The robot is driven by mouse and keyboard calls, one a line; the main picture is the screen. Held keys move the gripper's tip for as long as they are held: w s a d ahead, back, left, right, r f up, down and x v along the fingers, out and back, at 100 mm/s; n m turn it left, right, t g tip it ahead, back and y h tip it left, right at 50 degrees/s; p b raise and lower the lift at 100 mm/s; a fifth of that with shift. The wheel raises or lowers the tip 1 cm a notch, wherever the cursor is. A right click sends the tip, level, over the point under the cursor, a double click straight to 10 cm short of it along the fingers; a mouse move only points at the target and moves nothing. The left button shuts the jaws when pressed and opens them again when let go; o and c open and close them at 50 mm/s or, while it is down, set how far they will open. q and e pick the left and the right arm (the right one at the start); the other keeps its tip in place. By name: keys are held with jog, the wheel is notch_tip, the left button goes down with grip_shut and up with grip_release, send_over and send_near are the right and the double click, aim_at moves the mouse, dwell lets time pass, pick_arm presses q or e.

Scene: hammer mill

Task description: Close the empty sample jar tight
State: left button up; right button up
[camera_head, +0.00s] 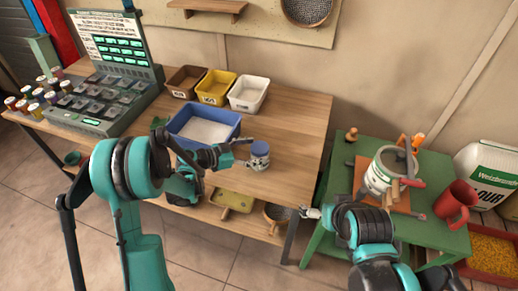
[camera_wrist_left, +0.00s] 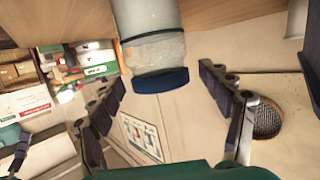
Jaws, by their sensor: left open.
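The sample jar (camera_head: 260,164) stands upright on the wooden bench near its front right. Its blue lid (camera_head: 260,147) sits on top; how tight it is cannot be seen. In the left wrist view, the clear jar (camera_wrist_left: 151,48) appears upside down with the blue lid (camera_wrist_left: 161,80) between my fingers. The jar looks empty there. My left gripper (camera_head: 243,153) is open just left of the jar, and its fingers (camera_wrist_left: 165,90) stand apart on both sides of the lid with visible gaps. My right gripper (camera_head: 309,212) is by the green table's left edge, too small to read.
A blue tray (camera_head: 233,131) stands left of the jar. Brown (camera_head: 185,80), yellow (camera_head: 215,86) and white (camera_head: 248,92) bins stand behind. A keyed console (camera_head: 100,95) and several small jars are at left. The green table (camera_head: 340,175) holds a can (camera_head: 380,175) and red jug (camera_head: 456,202).

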pick_arm(q)
jog(key=p+v, duration=0.2)
jog(key=v, duration=0.8)
jog(key=s+a+r+n+y, duration=0.2)
jog(key=s+n+y, duration=0.2)
jog(key=s, duration=0.3)
jog(key=s+a+r+n+y, duration=0.3)
jog(key=s+n+y, duration=0.1)
jog(key=s, duration=0.4)
jog(key=s+a+r+n+y, duration=0.2)
jog(key=s+n+y, duration=0.2)
jog(key=s, duration=0.4)
jog(key=shift+a+r+y, duration=0.2)
jog(key=shift+r+y, duration=0.15)
jog(key=shift+y, duration=0.05)
jog(key=shift+o, duration=0.6)
jog(key=shift+w, duration=0.1)
